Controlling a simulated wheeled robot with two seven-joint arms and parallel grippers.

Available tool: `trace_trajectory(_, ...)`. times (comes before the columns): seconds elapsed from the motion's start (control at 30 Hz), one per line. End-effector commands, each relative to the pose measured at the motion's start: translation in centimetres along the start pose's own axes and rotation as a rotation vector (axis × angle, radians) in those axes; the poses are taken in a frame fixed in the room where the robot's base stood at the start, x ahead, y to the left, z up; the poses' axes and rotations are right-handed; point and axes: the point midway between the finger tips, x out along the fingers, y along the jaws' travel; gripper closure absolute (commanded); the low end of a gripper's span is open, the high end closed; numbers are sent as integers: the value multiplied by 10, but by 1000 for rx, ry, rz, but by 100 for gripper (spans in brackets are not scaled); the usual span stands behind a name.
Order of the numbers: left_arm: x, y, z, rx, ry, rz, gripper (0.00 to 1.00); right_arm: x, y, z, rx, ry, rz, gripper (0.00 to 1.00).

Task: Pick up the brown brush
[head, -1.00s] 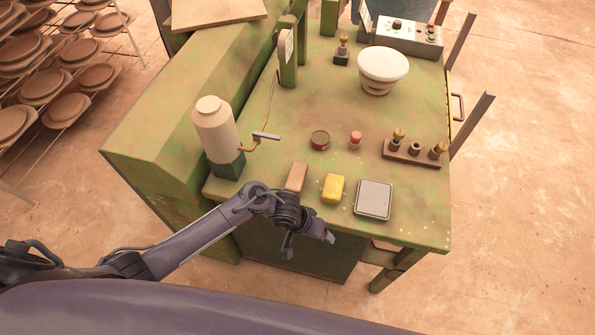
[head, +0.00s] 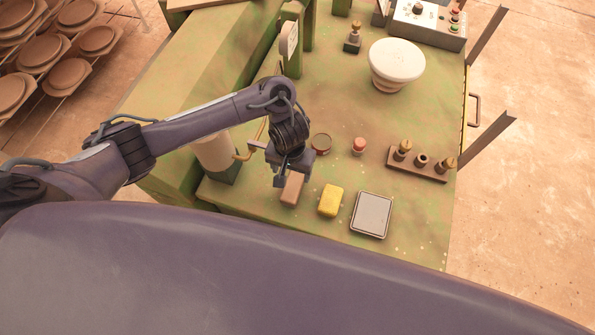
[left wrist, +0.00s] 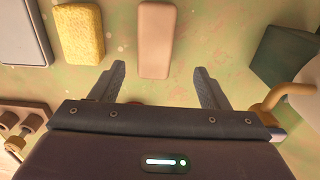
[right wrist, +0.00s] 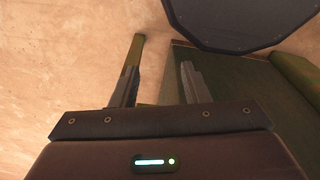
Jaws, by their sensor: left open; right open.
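The brown brush (head: 292,188) shows as a plain tan-brown block lying on the green table top, near its front edge. It also shows in the left wrist view (left wrist: 157,40), at the top middle. My left gripper (head: 290,172) is open above the brush's far end and hides part of it in the head view. In the left wrist view the brush's near end lies between the open fingers (left wrist: 158,75), with a gap on both sides. How high the fingers are above it is hard to tell. My right gripper (right wrist: 160,72) is open and empty, away from the brush.
A yellow sponge (head: 330,201) lies just right of the brush, then a grey square pad (head: 371,214). A pale cylinder (head: 212,152) with a brass pipe stands close to the left. A round tin (head: 321,143) and a red-topped piece (head: 359,146) stand behind.

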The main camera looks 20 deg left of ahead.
Motion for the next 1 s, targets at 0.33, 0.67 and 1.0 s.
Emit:
trace_trajectory(0.33, 37, 3, 3, -3, -4, -1, 31, 26, 1, 40, -1, -50, 2, 58)
trace_trajectory(0.67, 77, 6, 5, -3, -3, -2, 31, 50, 4, 29, -1, -31, 5, 58)
trace_trajectory(1.0, 76, 7, 5, -2, -2, -2, 49, 48, 3, 21, -1, -20, 4, 58)
